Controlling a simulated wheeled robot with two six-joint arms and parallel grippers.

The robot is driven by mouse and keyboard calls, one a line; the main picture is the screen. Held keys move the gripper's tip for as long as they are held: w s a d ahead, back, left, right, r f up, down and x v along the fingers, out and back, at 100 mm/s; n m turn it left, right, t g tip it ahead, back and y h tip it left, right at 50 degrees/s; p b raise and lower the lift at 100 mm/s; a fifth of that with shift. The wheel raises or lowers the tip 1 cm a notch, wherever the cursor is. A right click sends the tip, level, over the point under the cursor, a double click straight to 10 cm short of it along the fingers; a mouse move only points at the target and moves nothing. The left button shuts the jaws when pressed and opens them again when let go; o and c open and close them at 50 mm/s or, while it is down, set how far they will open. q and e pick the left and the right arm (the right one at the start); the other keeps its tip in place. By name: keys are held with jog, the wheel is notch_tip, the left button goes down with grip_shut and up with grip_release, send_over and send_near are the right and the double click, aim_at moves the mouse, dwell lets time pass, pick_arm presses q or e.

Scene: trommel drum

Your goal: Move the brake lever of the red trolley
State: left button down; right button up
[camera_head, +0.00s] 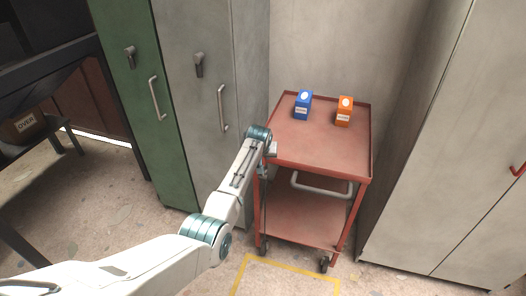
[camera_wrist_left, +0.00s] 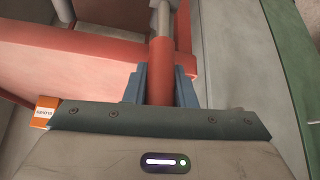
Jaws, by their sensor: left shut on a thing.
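The red trolley (camera_head: 318,150) stands between the cabinets, with an upper tray, a lower shelf and a pale push handle (camera_head: 322,190) at its front. My left arm reaches its front left corner, where my left gripper is mostly hidden behind the wrist. In the left wrist view, the blue fingers of my left gripper (camera_wrist_left: 160,88) are shut on the brake lever's red round grip (camera_wrist_left: 172,62). A grey rod (camera_wrist_left: 162,18) continues from the grip. The lever cannot be made out in the head view. My right gripper is not in view.
A blue box (camera_head: 303,105) and an orange box (camera_head: 344,112) stand on the upper tray. Green (camera_head: 150,120) and grey (camera_head: 198,110) cabinets are close on the left, a tall grey cabinet (camera_head: 440,170) on the right. Yellow floor tape (camera_head: 290,268) lies before the trolley.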

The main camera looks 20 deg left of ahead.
pick_arm(q)
jog(key=shift+w, duration=0.25)
dwell(0.3)
jog(key=c, duration=1.2)
grip_release()
jog(key=shift+w, duration=0.1)
jog(key=a+b+v, duration=0.1)
jog(key=v, duration=0.9)
jog(key=shift+d+r+b, duration=0.3)
jog(key=shift+d+r, duration=0.15)
jog(key=shift+d, duration=0.1)
